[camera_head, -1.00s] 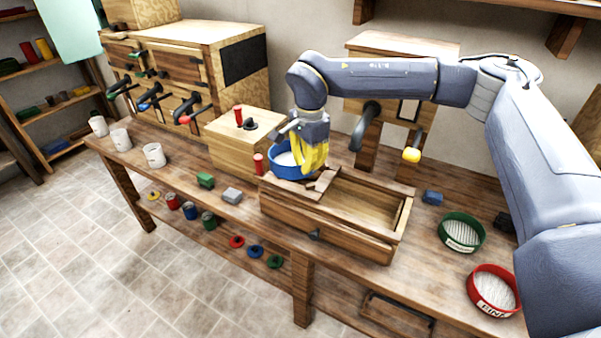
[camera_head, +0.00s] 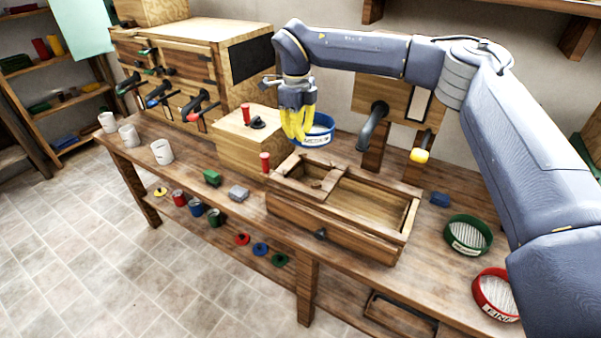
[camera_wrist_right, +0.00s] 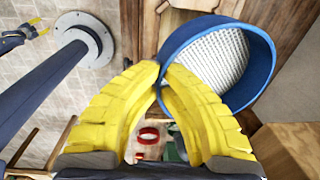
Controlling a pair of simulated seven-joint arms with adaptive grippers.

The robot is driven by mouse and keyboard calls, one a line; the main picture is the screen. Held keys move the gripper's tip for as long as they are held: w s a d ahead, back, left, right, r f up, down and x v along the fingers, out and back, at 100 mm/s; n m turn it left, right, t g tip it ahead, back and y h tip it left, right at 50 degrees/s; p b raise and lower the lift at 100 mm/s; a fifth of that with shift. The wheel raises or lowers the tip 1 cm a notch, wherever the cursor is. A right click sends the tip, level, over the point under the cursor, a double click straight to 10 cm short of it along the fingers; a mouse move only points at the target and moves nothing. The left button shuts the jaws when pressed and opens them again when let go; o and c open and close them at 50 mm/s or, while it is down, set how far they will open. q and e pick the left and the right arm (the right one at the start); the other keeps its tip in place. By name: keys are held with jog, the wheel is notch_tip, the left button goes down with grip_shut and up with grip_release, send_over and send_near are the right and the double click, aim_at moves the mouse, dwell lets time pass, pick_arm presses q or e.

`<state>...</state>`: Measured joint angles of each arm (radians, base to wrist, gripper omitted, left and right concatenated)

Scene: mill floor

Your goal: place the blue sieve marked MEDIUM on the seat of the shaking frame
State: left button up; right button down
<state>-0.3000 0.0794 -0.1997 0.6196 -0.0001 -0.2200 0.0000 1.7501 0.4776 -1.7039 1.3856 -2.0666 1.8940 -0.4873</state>
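The blue sieve (camera_head: 325,134) has a white mesh and a pale label whose lettering is too small to read surely. My right gripper (camera_head: 300,138) is shut on its rim and holds it in the air, tilted, above the back of the bench. In the right wrist view the yellow fingertips (camera_wrist_right: 160,80) pinch the rim of the sieve (camera_wrist_right: 262,90). The wooden shaking frame (camera_head: 335,230) stands below, nearer the front, with broken-looking slats across its left end. My left gripper (camera_wrist_right: 38,28) shows small in the right wrist view; its opening is unclear.
A wooden box (camera_head: 240,150) with red pegs stands left of the frame. A green sieve (camera_head: 468,235) and a red sieve marked FINE (camera_head: 495,293) sit at right. A blue block (camera_head: 440,199) lies near them. A post with a dark handle (camera_head: 372,125) rises behind.

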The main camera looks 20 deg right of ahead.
notch_tip(320, 180, down, 14)
jog(key=c, duration=1.6)
grip_release()
notch_tip(320, 180, up, 12)
jog(key=shift+s+a, duration=0.25)
